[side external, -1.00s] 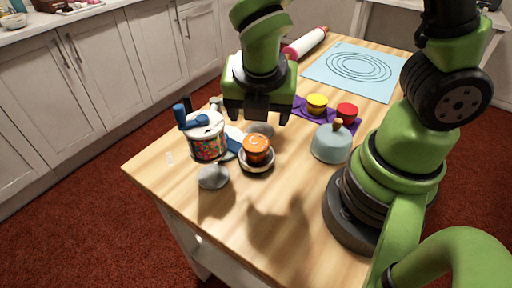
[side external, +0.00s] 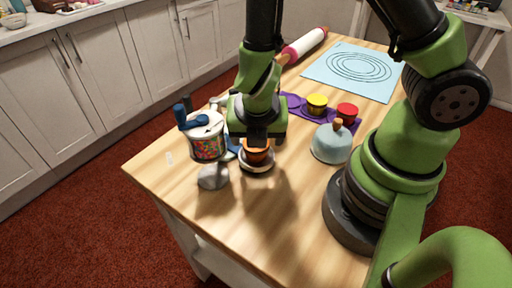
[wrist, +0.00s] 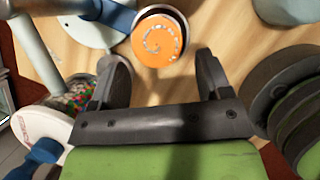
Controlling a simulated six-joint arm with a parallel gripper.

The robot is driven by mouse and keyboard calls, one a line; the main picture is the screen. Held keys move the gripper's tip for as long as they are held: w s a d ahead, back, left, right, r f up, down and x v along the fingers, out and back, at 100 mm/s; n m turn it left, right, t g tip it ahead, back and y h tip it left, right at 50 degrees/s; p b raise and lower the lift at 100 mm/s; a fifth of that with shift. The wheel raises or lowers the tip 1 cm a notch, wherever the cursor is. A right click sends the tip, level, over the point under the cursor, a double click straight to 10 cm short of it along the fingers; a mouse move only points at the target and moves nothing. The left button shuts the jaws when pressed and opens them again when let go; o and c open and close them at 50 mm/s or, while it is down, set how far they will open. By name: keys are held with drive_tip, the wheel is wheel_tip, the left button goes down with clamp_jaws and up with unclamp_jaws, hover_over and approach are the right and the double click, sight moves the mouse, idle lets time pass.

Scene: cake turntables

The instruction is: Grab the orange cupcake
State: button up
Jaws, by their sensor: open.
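The orange cupcake (side external: 256,156) sits on a small round stand (side external: 257,168) with a dark rim on the wooden table. In the wrist view the cupcake's orange top (wrist: 160,40) with a pale swirl lies just beyond my fingertips, roughly centred between them. My gripper (side external: 260,141) is above the cupcake in the side view and hides part of its top. In the wrist view my gripper (wrist: 163,70) is open, with its two dark fingers apart and nothing between them.
A blue-grey cloche (side external: 331,143) stands to the right. Yellow (side external: 316,101) and red (side external: 347,111) cupcakes are behind. The front table area is clear.

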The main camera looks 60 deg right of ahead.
sight(256, 150)
drive_tip(key=shift+x, duration=2.45)
drive_tip(key=shift+a, duration=0.2)
drive_tip(key=c, duration=0.8)
drive_tip(key=shift+r, duration=0.1)
